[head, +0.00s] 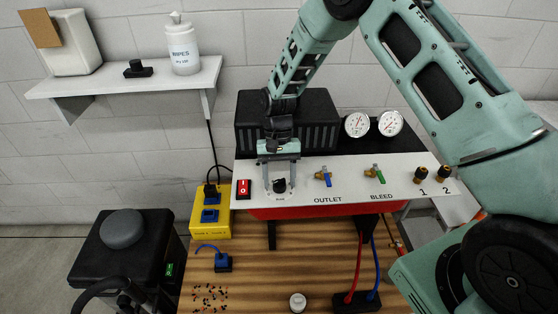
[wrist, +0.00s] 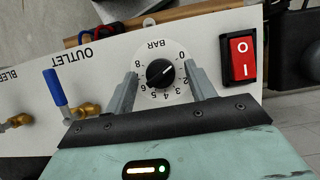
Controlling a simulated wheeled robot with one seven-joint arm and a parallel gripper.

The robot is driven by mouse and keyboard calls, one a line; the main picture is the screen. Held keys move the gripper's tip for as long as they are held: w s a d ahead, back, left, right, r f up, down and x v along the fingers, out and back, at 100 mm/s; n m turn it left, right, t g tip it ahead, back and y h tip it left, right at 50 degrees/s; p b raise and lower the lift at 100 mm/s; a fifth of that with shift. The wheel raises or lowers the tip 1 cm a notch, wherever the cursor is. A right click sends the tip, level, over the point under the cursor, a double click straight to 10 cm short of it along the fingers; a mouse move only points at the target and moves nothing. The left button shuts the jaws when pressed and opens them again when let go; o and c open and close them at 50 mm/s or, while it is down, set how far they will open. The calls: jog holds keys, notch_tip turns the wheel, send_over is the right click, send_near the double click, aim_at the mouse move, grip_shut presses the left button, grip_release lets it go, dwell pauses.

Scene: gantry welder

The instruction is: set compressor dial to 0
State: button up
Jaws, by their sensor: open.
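The compressor dial (wrist: 160,74) is a round black knob on a white disc marked BAR, with numbers around it from 0 to 8. It has a pale pointer mark, but I cannot tell for sure which number it points at. It also shows in the head view (head: 280,186) at the left of the white panel. My gripper (wrist: 161,71) is open, with one finger on each side of the knob and gaps visible between. In the head view my gripper (head: 279,184) reaches down over the dial from above. How far the fingertips are from the panel is unclear.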

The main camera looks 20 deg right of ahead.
jog(key=b+v, duration=0.3)
jog(key=v, duration=1.4)
jog(key=shift+s+r, duration=0.1)
jog(key=s+a+r+n+t, duration=0.1)
jog(key=s+a+r+n, duration=0.15)
jog(key=s+a, duration=0.4)
jog(key=s+a+r+n+t, duration=0.1)
jog(key=s+a+r+n, duration=0.2)
jog(key=s, duration=0.6)
jog(key=s+f+n+t, duration=0.2)
jog(key=s+n, duration=0.3)
jog(key=s, duration=1.3)
jog(key=shift+s+d+f+n+h, duration=0.3)
jog(key=shift+s+d+n+h, duration=0.05)
jog(key=shift+d+h, duration=0.05)
